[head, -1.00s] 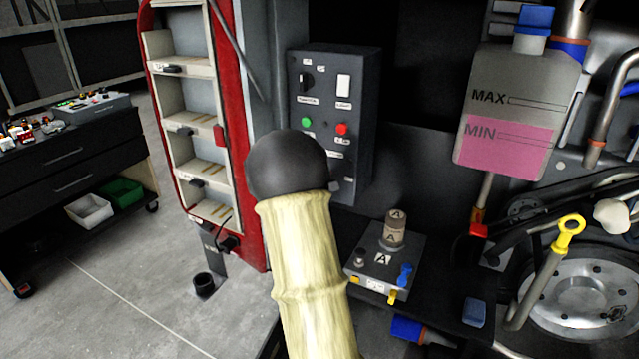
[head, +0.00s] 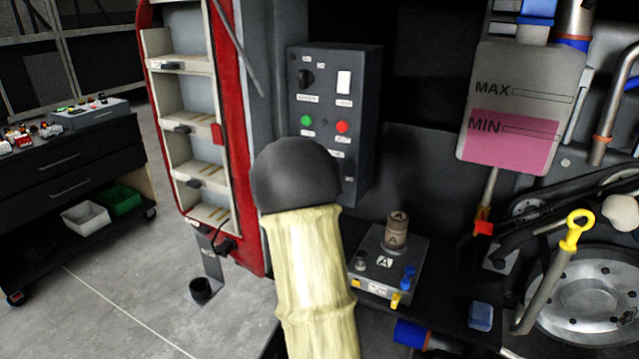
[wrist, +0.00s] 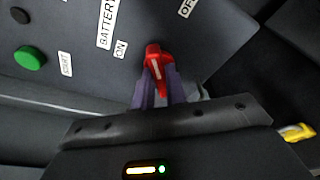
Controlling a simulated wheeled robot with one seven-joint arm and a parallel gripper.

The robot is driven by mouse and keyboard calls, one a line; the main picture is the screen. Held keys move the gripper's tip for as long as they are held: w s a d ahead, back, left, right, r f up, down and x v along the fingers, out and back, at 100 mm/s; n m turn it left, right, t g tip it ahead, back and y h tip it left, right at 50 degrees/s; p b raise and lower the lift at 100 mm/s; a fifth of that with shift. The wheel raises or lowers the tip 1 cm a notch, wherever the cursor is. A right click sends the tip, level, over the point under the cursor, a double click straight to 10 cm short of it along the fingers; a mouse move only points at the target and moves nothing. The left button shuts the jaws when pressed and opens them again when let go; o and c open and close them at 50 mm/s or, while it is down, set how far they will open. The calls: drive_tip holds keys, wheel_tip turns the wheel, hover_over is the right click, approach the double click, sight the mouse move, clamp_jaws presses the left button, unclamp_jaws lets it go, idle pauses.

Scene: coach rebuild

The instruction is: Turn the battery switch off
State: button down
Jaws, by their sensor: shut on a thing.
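The battery switch (wrist: 154,62) is a red handle with a pale line along it, on a dark panel in the wrist view. The "ON" label (wrist: 121,49) is to its left and the "OFF" label (wrist: 187,8) to its upper right. The handle stands nearly upright in the picture, leaning slightly left at its top. My gripper (wrist: 157,86) is shut on the handle, with a purple-grey finger on each side. In the head view my arm hides the gripper and the switch on the dark control box (head: 362,120).
A green start button (wrist: 29,57) is left on the panel. In the head view, a small box with blue and yellow levers (head: 386,270) stands below right. A pink-filled tank (head: 515,140) is at right, a red-framed shelf door (head: 229,130) at left.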

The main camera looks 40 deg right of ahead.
drive_tip(key=shift+s+d+m+b, duration=0.15)
drive_tip(key=shift+m+b, duration=0.65)
drive_tip(key=shift+b, duration=1.55)
drive_tip(key=shift+f+m+t+b, duration=0.15)
drive_tip(key=shift+m+t+b, duration=0.25)
drive_tip(key=shift+b, duration=1.6)
drive_tip(key=shift+m+b, duration=0.4)
drive_tip(key=shift+b, duration=0.1)
drive_tip(key=shift+m+b, duration=0.4)
drive_tip(key=shift+b, duration=0.75)
drive_tip(key=shift+f+m+t+h+b, duration=0.1)
drive_tip(key=shift+m+t+h+b, duration=0.25)
drive_tip(key=shift+m+b, duration=2.65)
drive_tip(key=n+b, duration=0.2)
drive_tip(key=shift+n+b, duration=0.35)
drive_tip(key=shift+n, duration=0.05)
